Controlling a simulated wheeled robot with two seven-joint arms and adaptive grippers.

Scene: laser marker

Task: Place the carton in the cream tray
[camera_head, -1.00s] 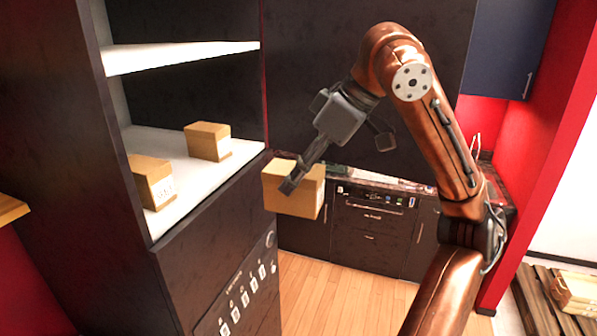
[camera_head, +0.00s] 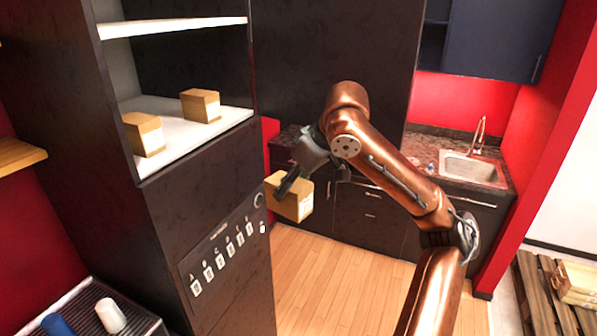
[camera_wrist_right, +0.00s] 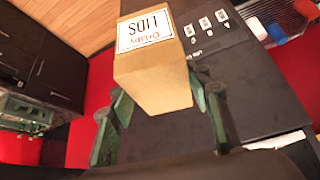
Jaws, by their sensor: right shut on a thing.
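My right gripper (camera_head: 292,184) is shut on a tan carton (camera_head: 292,202) with a white label. It holds the carton in the air, tilted, beside the right edge of the dark shelf unit. In the right wrist view the carton (camera_wrist_right: 155,85) sits between the two fingers, its white printed label facing up in the picture. I cannot identify a cream tray for certain. A pale, cream-looking crate (camera_head: 577,284) shows partly at the lower right, cut off by the picture edge. My left gripper is not in view.
Two similar cartons stand on the white shelf (camera_head: 178,150). The dark cabinet front (camera_head: 215,225) has a row of labelled switches. A ribbed grey tray (camera_head: 88,290) at lower left holds blue and white cylinders. A wooden pallet (camera_head: 535,300) lies right. The middle floor is clear.

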